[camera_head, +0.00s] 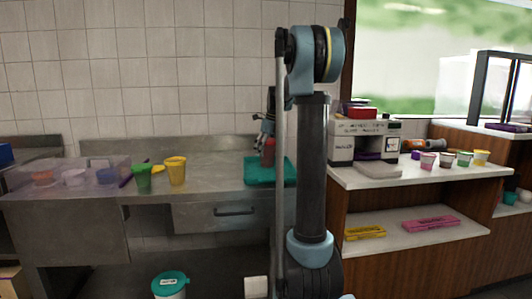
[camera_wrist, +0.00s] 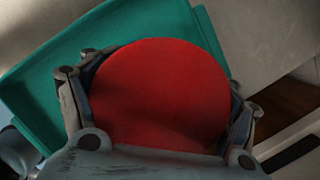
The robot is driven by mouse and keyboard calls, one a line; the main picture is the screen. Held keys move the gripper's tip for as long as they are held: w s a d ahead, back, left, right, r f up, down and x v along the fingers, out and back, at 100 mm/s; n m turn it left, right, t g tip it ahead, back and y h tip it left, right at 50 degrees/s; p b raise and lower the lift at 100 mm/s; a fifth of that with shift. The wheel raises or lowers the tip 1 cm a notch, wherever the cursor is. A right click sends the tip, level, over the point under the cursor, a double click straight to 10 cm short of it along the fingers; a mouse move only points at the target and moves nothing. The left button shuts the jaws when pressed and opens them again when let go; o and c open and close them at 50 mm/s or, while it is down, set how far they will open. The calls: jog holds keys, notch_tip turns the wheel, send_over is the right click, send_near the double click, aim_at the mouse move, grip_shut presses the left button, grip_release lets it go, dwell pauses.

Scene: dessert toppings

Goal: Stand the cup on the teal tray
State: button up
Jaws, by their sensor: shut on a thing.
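The red cup (camera_head: 268,152) is in my gripper (camera_head: 266,137), upright over the teal tray (camera_head: 258,180) on the steel counter. My arm's column hides part of the tray's right side. In the wrist view, the cup's round red end (camera_wrist: 160,95) fills the middle, with the fingers of my gripper (camera_wrist: 160,100) closed on its left and right sides. The teal tray (camera_wrist: 40,85) shows behind and to the left of it. I cannot tell whether the cup's base touches the tray.
A green cup (camera_head: 142,179) and a yellow cup (camera_head: 176,171) stand left of the tray. Clear bins (camera_head: 70,180) with coloured contents are farther left. A boxy machine (camera_head: 364,140) and several small cups (camera_head: 446,160) stand on the right counter.

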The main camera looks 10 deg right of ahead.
jog(key=o, duration=1.1)
jog(key=v, duration=1.2)
jog(key=s+f+n, duration=0.9)
jog(key=s+f, duration=0.1)
jog(key=s, duration=0.4)
jog(key=s+f+n+h, duration=0.1)
jog(key=s+f+n, duration=0.8)
jog(key=s, duration=0.5)
jog(key=s+a+f+n+h, duration=0.1)
jog(key=s+f+n, duration=0.8)
jog(key=s+f, duration=0.3)
jog(key=shift+s+a+f, duration=0.1)
jog(key=shift+s+f, duration=0.1)
jog(key=shift+s, duration=0.5)
jog(key=shift+s+a+f, duration=0.1)
jog(key=shift+s+f, duration=0.1)
jog(key=shift+s, duration=0.5)
